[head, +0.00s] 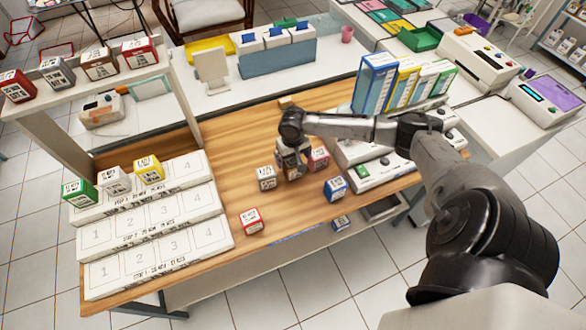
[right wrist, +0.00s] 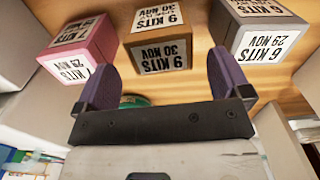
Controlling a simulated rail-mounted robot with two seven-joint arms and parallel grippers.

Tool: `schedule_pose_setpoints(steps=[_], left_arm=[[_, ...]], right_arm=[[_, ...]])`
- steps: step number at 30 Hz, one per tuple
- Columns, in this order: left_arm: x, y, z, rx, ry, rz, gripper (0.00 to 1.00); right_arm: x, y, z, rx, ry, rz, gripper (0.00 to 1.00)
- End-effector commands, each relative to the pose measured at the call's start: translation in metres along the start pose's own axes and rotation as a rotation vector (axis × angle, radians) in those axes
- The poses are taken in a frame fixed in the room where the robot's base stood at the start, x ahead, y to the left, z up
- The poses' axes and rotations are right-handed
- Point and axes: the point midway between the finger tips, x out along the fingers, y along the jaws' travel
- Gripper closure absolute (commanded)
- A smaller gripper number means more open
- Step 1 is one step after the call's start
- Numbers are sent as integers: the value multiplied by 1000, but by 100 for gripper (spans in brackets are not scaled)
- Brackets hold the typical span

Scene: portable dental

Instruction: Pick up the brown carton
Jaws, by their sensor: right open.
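The brown carton (right wrist: 160,57) shows in the right wrist view, ahead of and between the two purple fingers of my right gripper (right wrist: 165,82). Its label reads "6 kits 30 Nov". My right gripper is open, and no grip on the carton shows. In the head view my right gripper (head: 292,170) points down at the wooden table and mostly hides the brown carton. A pink carton (right wrist: 78,50) stands on one side and a grey-white carton (right wrist: 260,38) on the other; both are close to the fingers. My left gripper is not in view.
A red carton (head: 251,221) and a blue carton (head: 335,188) stand nearer the table's front edge. Stepped white racks (head: 155,240) fill the left side. Tall blue boxes (head: 374,85) stand at the right. Another brown carton (head: 100,65) sits on the upper shelf.

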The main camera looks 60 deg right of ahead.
Motion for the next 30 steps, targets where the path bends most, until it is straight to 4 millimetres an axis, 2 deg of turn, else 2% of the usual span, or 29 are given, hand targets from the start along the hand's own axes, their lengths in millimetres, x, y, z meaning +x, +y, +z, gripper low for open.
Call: schedule_pose_setpoints(steps=[5, 16, 23, 30], left_arm=[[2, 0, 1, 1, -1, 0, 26], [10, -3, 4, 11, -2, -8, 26], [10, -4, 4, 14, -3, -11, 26], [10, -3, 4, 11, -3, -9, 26]], right_arm=[[7, 0, 1, 0, -1, 1, 4], [50, -2, 5, 0, -1, 1, 4], [53, -1, 4, -1, 1, 1, 4], [52, -1, 4, -1, 0, 1, 24]])
